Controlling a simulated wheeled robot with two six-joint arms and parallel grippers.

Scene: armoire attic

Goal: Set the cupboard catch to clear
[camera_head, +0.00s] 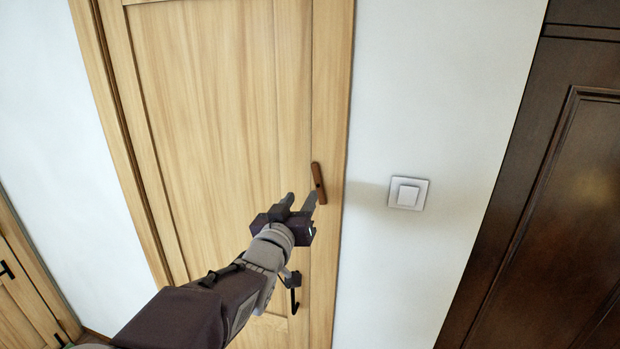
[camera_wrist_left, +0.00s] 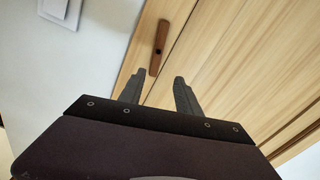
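The cupboard catch (camera_head: 318,183) is a brown wooden bar with a dark pivot spot, on the right edge of the light wooden cupboard door (camera_head: 215,90). It stands nearly upright, its top leaning slightly left in the head view. My left gripper (camera_head: 299,201) is just below and left of the catch, open and empty. In the left wrist view the catch (camera_wrist_left: 159,47) lies ahead of the two spread fingers (camera_wrist_left: 157,88), with a gap between it and the fingertips. My right gripper is not in view.
A white light switch (camera_head: 408,193) is on the wall right of the door. A dark panelled door (camera_head: 560,190) stands far right. A black handle (camera_head: 294,293) is low on the cupboard door, below my left wrist. Another wooden front (camera_head: 20,285) is at lower left.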

